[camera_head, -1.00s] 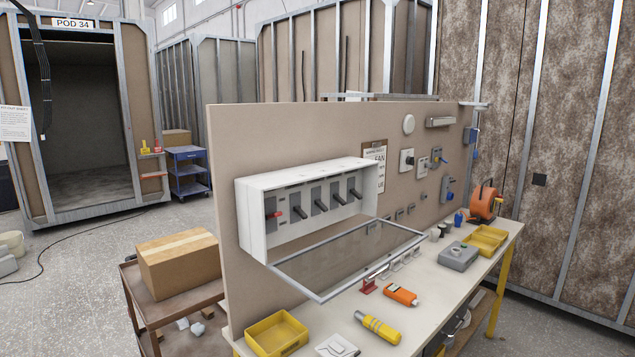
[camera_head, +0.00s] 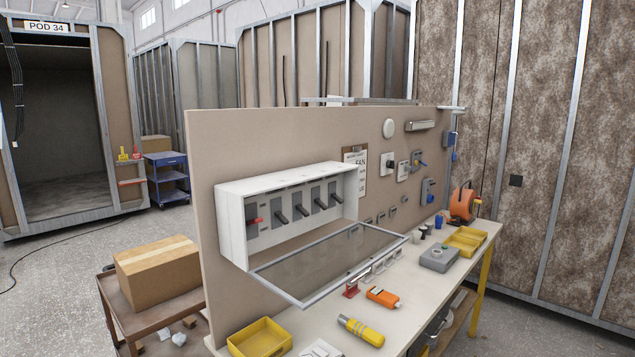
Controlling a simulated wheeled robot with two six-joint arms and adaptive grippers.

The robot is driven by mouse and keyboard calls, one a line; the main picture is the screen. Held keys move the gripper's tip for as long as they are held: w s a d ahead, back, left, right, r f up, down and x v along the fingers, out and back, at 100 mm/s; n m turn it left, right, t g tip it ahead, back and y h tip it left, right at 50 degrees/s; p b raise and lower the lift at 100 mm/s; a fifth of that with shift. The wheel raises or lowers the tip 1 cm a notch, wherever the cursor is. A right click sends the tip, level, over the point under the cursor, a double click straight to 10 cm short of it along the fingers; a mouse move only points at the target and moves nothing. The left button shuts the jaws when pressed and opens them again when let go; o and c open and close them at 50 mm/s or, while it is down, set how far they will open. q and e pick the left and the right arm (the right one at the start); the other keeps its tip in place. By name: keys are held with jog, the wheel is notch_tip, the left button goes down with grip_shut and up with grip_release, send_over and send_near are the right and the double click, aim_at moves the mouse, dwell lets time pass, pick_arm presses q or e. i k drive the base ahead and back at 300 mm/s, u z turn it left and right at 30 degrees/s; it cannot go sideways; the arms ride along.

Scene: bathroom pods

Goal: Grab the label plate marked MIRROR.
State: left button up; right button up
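No plate that I can read as MIRROR shows; any lettering that small is illegible here. A white breaker box (camera_head: 232,226) is fixed to the beige board (camera_head: 203,150), with several dark switches and one red lever (camera_head: 256,220). Its clear framed cover (camera_head: 335,262) hangs open over the bench. Several small grey pieces (camera_head: 381,217) sit on the board behind the cover, too small to identify. A clipboard sheet (camera_head: 354,172) beside the box has partly hidden text, with "FAN" visible. Neither of my grippers is in view.
The workbench (camera_head: 318,330) holds a yellow tray (camera_head: 260,338), a yellow tool (camera_head: 361,331), an orange meter (camera_head: 383,297), a red clamp-like piece (camera_head: 351,289) and a grey box (camera_head: 439,258). A cart with a cardboard box (camera_head: 157,272) stands left. Open floor (camera_head: 60,310) lies farther left.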

aim_at(398, 255)
jog(key=z, duration=0.55)
jog(key=k, duration=0.6)
jog(key=z, duration=1.15)
jog(key=i, duration=2.35)
jog(key=u, duration=1.35)
jog(key=i, duration=0.85)
jog(key=u, duration=0.85)
